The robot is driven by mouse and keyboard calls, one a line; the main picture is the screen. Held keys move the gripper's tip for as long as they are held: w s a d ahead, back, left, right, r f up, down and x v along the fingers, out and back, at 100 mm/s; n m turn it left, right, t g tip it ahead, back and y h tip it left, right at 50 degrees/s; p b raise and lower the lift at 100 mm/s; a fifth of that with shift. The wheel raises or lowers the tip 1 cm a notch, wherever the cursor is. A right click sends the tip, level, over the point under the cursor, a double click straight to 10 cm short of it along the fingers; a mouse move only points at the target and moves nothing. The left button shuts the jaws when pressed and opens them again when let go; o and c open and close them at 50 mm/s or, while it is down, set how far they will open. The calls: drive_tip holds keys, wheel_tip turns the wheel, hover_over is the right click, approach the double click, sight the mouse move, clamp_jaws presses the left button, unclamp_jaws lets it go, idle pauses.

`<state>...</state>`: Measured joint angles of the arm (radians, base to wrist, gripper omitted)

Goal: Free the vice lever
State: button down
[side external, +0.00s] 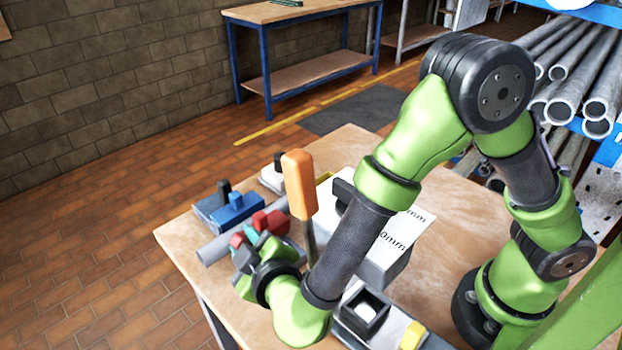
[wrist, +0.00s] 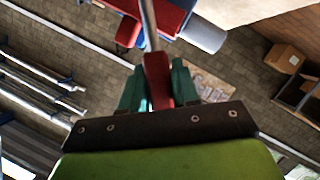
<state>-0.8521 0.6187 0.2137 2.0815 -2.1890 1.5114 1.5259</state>
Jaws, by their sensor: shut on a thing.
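In the side view my gripper (side external: 250,243) is low at the left side of the workbench, beside a red vice part (side external: 272,221). In the wrist view my gripper (wrist: 155,95) has its teal fingers shut on a red grip (wrist: 157,72). A thin metal rod (wrist: 149,25) runs from this grip up towards a red vice body (wrist: 172,18), and looks like the vice lever. A grey pipe (side external: 213,250) lies by the vice; its end also shows in the wrist view (wrist: 206,36). My wrist hides much of the vice in the side view.
An orange-handled tool (side external: 300,185) with a metal shaft stands upright close to my forearm. Blue blocks (side external: 232,210) lie behind the vice. A grey block with a marked white top (side external: 405,225) and a dark square holder (side external: 365,312) stand on the workbench (side external: 460,215).

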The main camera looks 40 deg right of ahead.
drive_tip(key=c, duration=0.9)
unclamp_jaws()
drive_tip(key=shift+a, duration=0.1)
